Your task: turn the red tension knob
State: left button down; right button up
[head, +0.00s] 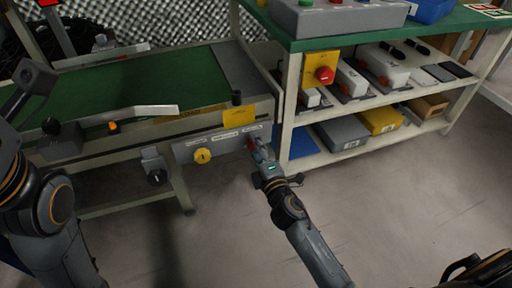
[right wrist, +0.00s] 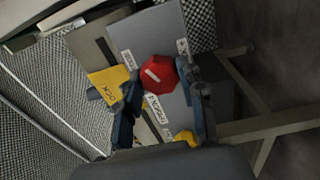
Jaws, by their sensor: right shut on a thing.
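The red tension knob (right wrist: 158,73) is a faceted knob with a pale mark on its face, on the grey front panel (right wrist: 150,33). In the right wrist view it sits between the two blue fingers of my right gripper (right wrist: 160,82), which is shut on it. In the head view my right gripper (head: 259,151) reaches the right end of the conveyor's front panel (head: 223,146). There the red knob (head: 251,144) shows only in part, largely hidden by the fingers.
The conveyor's green belt (head: 150,82) lies above. A shelf unit (head: 291,120) stands close on the right, with a red button (head: 325,74) on a yellow box. The floor in front is clear.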

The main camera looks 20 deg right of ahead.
jog(key=shift+m, duration=0.3)
jog(key=o, duration=1.2)
jog(key=s, duration=1.2)
jog(key=shift+d+f, duration=0.2)
jog(key=shift+d, duration=0.05)
